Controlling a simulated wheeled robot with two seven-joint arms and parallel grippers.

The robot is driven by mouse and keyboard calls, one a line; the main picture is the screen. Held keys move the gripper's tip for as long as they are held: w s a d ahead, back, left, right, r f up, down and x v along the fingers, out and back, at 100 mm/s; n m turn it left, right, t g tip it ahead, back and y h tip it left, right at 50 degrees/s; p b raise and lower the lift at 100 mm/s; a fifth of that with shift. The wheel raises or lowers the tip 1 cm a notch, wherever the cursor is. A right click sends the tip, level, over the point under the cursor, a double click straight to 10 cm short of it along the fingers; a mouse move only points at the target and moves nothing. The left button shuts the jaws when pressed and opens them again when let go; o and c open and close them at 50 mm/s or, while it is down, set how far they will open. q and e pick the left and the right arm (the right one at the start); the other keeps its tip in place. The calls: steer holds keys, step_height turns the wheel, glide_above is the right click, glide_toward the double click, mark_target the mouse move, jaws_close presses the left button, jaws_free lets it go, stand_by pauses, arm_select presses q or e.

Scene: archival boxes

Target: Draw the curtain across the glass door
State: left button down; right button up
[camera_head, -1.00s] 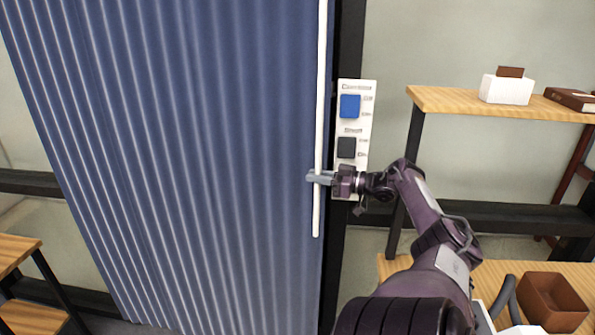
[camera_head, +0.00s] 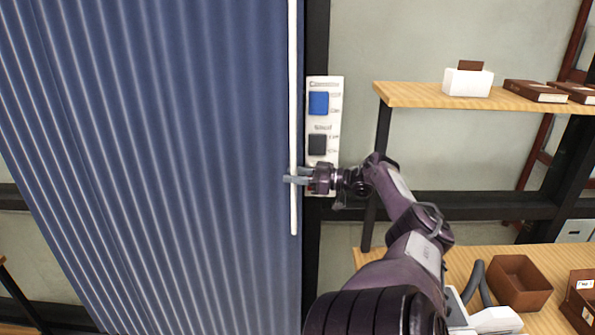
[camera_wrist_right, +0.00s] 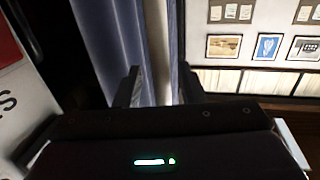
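The blue pleated curtain (camera_head: 170,150) hangs across the left and middle of the head view. A thin white rod (camera_head: 293,100) runs down its right edge, close beside a dark upright post (camera_head: 316,40). My right gripper (camera_head: 294,180) is at the lower part of the rod. In the right wrist view, the pale rod (camera_wrist_right: 157,45) passes between the two separated fingers (camera_wrist_right: 160,88), with space visible beside it. The curtain hides most of the glass behind it. My left gripper is out of view.
A panel (camera_head: 322,165) with a blue and a dark square button is right behind my right gripper. A wooden shelf (camera_head: 420,95) with boxes stands to the right, above a wooden table (camera_head: 455,262) holding a brown open box (camera_head: 519,283).

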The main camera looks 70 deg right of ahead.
steer(key=shift+s, duration=0.1)
steer(key=s+d+b, duration=0.1)
steer(key=s, duration=0.6)
steer(key=shift+s, duration=0.3)
steer(key=shift+d, duration=0.1)
steer(key=shift+f, duration=0.1)
